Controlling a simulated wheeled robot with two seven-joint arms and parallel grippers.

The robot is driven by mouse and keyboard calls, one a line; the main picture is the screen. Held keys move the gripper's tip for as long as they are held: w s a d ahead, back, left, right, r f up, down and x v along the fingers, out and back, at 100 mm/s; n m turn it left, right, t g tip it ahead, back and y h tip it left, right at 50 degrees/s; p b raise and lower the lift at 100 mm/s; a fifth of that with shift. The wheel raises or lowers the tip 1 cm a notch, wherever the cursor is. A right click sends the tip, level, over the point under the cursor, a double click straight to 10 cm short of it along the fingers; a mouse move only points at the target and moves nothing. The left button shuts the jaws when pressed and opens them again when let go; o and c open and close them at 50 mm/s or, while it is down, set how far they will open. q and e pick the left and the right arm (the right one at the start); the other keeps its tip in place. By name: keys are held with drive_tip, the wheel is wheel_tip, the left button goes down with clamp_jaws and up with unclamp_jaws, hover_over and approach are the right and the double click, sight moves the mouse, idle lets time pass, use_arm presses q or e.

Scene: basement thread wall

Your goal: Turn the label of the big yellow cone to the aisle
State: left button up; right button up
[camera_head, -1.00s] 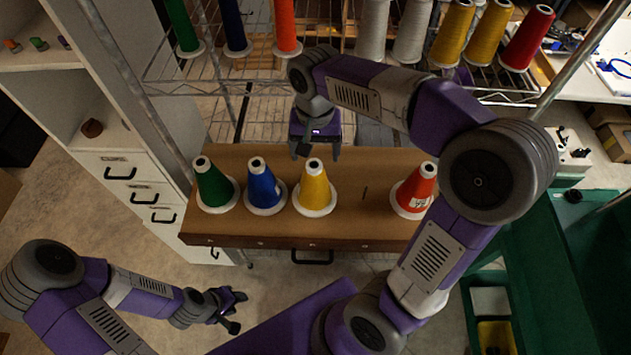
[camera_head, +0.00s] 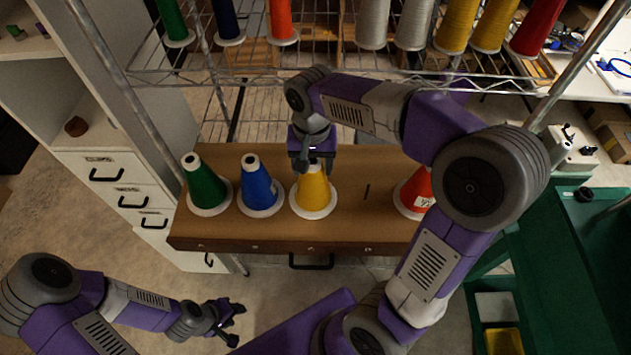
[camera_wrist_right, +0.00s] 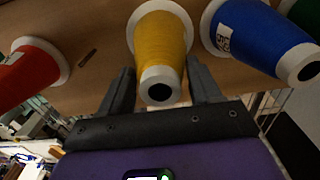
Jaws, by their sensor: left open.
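The big yellow cone (camera_head: 313,192) stands upright on a brown wooden top, between the blue cone and the red cone. No label shows on its visible side in either view. My right gripper (camera_head: 314,164) is at the top of the yellow cone. In the right wrist view, its two fingers (camera_wrist_right: 159,88) are open, one on each side of the yellow cone (camera_wrist_right: 160,42); I cannot tell if they touch it. My left gripper (camera_head: 236,322) is open and empty, low at the left, over the floor.
A green cone (camera_head: 205,188), a blue cone (camera_head: 258,187) and a red cone (camera_head: 415,190) share the wooden top (camera_head: 365,225). The red and blue cones show white labels. A wire rack (camera_head: 330,62) with several cones stands behind. White drawers (camera_head: 125,190) stand at left.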

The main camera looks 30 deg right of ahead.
drive_tip(key=c, duration=0.5)
drive_tip(key=shift+r, duration=0.25)
drive_tip(key=shift+p, duration=0.3)
